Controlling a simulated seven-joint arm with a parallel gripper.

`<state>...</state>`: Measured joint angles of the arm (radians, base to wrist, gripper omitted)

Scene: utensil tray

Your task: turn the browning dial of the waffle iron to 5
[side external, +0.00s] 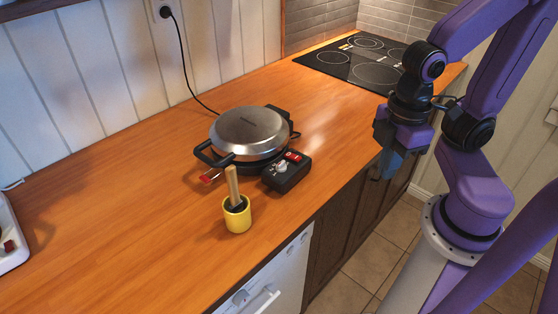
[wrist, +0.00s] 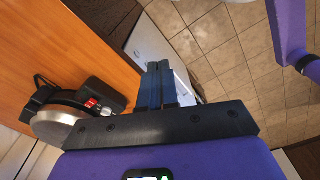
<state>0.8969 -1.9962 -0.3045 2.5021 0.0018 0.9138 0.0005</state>
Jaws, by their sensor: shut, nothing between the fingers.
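The waffle iron (side external: 250,133) sits on the wooden counter with its round silver lid shut; it also shows at the left of the wrist view (wrist: 55,124). Its black control box (side external: 287,174) faces the front edge and carries a pale browning dial (side external: 281,167) and a red part. The dial's numbers and setting are too small to read. My gripper (side external: 388,172) is shut and empty, out beyond the counter's front edge, to the right of the waffle iron and apart from it. Its fingers show side by side in the wrist view (wrist: 162,84).
A yellow pot (side external: 237,215) with a wooden-handled tool stands in front of the waffle iron, near the control box. A black cord runs to the wall socket. A black cooktop (side external: 352,68) lies at the back. The left counter is mostly clear.

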